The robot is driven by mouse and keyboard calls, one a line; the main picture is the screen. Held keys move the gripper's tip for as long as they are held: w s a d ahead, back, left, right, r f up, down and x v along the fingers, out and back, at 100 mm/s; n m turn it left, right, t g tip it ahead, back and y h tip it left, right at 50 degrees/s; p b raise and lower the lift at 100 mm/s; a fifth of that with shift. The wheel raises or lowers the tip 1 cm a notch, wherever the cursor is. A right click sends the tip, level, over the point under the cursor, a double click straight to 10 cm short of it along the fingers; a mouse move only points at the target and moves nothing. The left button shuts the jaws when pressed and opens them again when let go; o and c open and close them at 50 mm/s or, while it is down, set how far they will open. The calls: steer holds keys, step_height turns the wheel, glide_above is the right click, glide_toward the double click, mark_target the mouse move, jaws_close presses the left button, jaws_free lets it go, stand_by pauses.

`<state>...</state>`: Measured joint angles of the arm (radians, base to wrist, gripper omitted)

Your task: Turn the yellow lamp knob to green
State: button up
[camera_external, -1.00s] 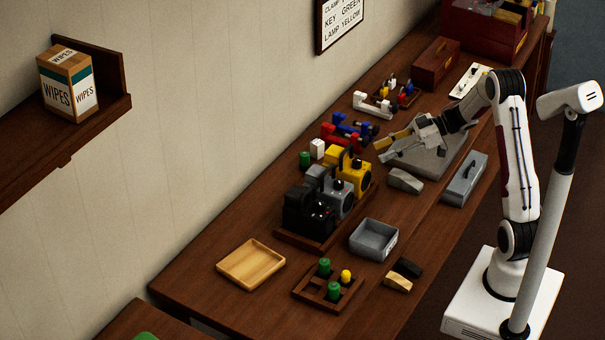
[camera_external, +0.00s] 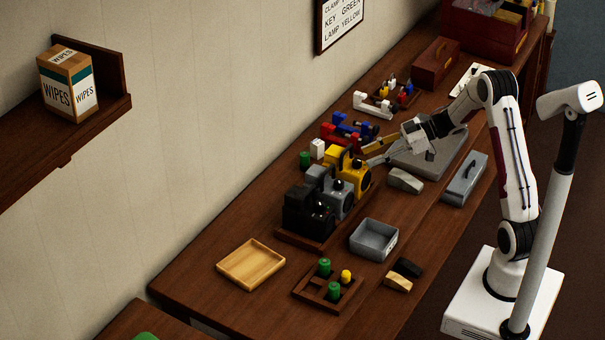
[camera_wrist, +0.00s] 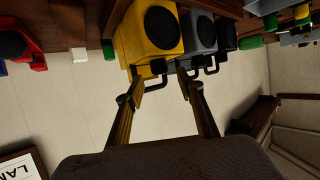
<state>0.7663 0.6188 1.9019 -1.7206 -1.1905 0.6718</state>
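The yellow lamp (camera_external: 361,181) stands at the back right end of a row of three boxy lamps on the bench. In the wrist view the yellow lamp (camera_wrist: 140,32) shows a black round face and a dark handle at its lower edge. I cannot make out its knob or setting clearly. My gripper (camera_external: 369,153) is just right of the lamp in the external view, its fingers pointing at it. In the wrist view my gripper (camera_wrist: 158,88) is open, its two fingers apart with nothing between them. The left fingertip is close to the handle; contact cannot be told.
A grey lamp (camera_external: 341,202) and a black lamp (camera_external: 296,216) stand beside the yellow one. Red and blue clamp-like pieces (camera_external: 340,130) lie behind. A grey bin (camera_external: 374,238) and a grey plate (camera_external: 442,158) are near.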

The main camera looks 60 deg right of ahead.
mark_target(360, 160)
steer(key=shift+x, duration=1.9)
steer(key=shift+c, duration=0.5)
jaws_close()
